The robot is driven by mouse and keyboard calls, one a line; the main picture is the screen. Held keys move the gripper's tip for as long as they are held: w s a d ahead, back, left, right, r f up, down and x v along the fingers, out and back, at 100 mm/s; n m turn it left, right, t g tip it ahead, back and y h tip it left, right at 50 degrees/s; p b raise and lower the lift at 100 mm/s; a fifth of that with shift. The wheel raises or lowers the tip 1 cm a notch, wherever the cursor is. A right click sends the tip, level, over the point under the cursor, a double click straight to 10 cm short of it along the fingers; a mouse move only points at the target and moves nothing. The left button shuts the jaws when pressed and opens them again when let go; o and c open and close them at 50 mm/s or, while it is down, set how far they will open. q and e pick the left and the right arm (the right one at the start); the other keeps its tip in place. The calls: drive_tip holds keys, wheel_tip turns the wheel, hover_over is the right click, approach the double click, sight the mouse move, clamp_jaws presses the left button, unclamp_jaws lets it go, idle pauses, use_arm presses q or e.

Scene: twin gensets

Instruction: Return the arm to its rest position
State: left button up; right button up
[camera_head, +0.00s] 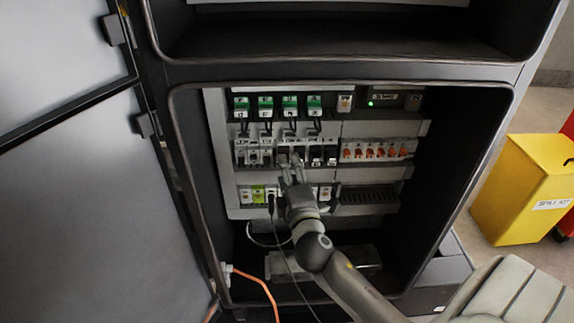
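One arm of mine comes in from the lower right and reaches into the open cabinet. It is my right arm, and its gripper (293,170) is in front of the panel, between the middle row of breakers (253,152) and the lower row of terminals (246,196). The fingertips point up toward the breakers and blend with the pale parts behind them. I cannot tell whether they touch anything or how wide they are apart. My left gripper is not in view.
The dark cabinet frame (493,150) surrounds the arm, with an open grey door (90,215) on the left. A black cable hangs near the gripper, and an orange cable (262,285) runs low at left. A yellow bin (520,190) stands on the floor at right.

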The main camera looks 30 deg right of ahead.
drive_tip(key=v, duration=0.8)
drive_tip(key=shift+s, duration=0.35)
drive_tip(key=s+f+m+g+y, duration=0.2)
drive_tip(key=s+f+m+g, duration=0.45)
drive_tip(key=f, duration=0.45)
drive_tip(key=s+a+f+m+g+y, duration=0.5)
drive_tip(key=s+a+f+g, duration=0.25)
drive_tip(key=s+a, duration=0.35)
drive_tip(key=s+d+f, duration=0.1)
drive_tip(key=s+f, duration=0.2)
drive_tip(key=f, duration=2.5)
drive_tip(key=s+d+f+g, duration=0.1)
drive_tip(key=s+d+f, duration=0.2)
drive_tip(key=s+f, duration=1.2)
drive_tip(key=shift+s+g, duration=0.3)
drive_tip(key=shift+s, duration=0.5)
